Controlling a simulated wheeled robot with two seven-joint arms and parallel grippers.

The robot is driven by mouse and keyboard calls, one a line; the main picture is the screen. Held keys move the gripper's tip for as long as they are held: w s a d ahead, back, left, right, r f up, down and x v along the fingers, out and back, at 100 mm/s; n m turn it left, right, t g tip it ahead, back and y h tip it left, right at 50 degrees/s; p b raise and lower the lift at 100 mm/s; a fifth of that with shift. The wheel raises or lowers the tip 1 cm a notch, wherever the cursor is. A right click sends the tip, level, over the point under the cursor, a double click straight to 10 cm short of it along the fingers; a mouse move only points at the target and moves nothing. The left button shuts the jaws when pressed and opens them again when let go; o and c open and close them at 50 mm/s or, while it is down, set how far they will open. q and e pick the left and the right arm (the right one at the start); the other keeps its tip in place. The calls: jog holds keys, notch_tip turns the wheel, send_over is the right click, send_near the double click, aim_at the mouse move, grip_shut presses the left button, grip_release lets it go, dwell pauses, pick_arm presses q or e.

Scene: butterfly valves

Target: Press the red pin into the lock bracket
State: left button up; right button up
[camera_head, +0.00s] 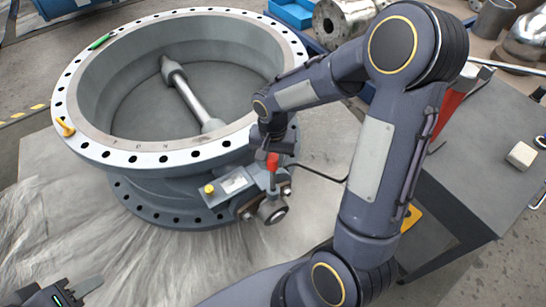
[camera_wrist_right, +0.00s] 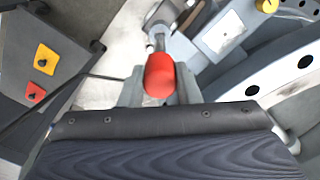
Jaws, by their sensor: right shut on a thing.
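The red pin (camera_head: 272,160) is in my right gripper (camera_head: 268,146), above the lock bracket (camera_head: 262,190) on the side of the big valve body (camera_head: 170,160). In the right wrist view the red pin's rounded head (camera_wrist_right: 160,75) sits between the two fingers of my right gripper (camera_wrist_right: 159,88). Its shaft points away toward the grey bracket parts (camera_wrist_right: 190,18). I cannot tell whether the pin's tip is in the bracket's hole. My left gripper (camera_head: 75,291) is only partly in view at the bottom left, away from the valve; its jaw gap is unclear.
A yellow knob (camera_head: 209,189) and a plate sit beside the bracket. A black cable (camera_head: 322,172) runs right from it. A grey table (camera_head: 475,150) with metal parts stands at the right. Plastic sheeting (camera_head: 60,215) covers the floor at left. My right arm hides part of the background.

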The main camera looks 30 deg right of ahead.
aim_at(273, 187)
jog(key=shift+f+b, duration=0.8)
jog(key=shift+f, duration=0.1)
dwell(1.0)
jog(key=shift+f+b, duration=4.4)
jog(key=shift+f, duration=0.85)
jog(key=o, duration=1)
jog(key=shift+o, duration=0.7)
jog(key=o, duration=0.4)
jog(key=shift+r, duration=0.1)
jog(key=shift+r+p, duration=2.5)
jog(key=shift+r, duration=0.4)
